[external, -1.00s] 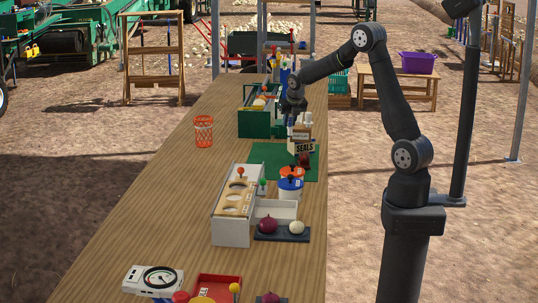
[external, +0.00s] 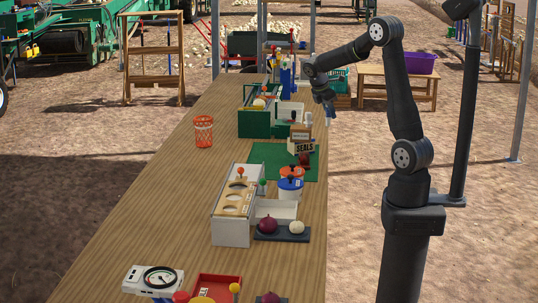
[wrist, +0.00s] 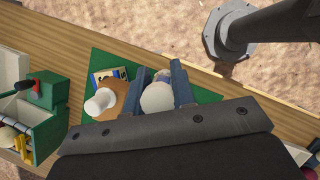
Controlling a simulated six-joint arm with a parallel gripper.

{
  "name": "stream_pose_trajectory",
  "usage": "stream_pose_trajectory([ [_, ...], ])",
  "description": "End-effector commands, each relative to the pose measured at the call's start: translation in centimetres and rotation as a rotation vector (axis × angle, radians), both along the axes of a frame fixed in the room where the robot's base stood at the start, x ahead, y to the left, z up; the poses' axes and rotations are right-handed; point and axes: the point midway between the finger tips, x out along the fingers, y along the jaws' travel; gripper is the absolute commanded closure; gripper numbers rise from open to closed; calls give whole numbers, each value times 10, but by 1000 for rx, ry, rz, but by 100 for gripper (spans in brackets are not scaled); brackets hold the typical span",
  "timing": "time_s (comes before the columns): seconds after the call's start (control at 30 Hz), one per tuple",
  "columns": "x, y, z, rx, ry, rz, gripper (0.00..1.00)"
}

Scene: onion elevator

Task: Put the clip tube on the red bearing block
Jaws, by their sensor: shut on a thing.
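My gripper (external: 329,112) hangs beside the right edge of the bench in the external view, beyond the green mat. In the wrist view its fingers (wrist: 158,90) are shut on a pale, round-ended thing (wrist: 157,98), seen end-on; I take it to be the clip tube. Its lower part is hidden. A small dark red thing (external: 304,160) sits on the mat in front of the "SEALS" box; I cannot tell whether it is the red bearing block. A red tray (external: 226,281) is at the near end of the bench.
The SEALS box (external: 304,147) stands on the green mat (external: 265,155). A white-topped brown container (wrist: 105,103) is left of the fingers in the wrist view.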

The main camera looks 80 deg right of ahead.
Motion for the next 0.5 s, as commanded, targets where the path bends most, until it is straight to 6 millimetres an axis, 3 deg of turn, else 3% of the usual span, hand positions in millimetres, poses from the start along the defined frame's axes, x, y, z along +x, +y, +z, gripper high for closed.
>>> stream_pose_trajectory([
  [0.13, -16, 4, 8, 0, -2, -144, 99],
  [0.27, -14, 7, 6, 0, -1, -188, 99],
  [0.5, 34, 22, -24, 2, 2, -189, 99],
])
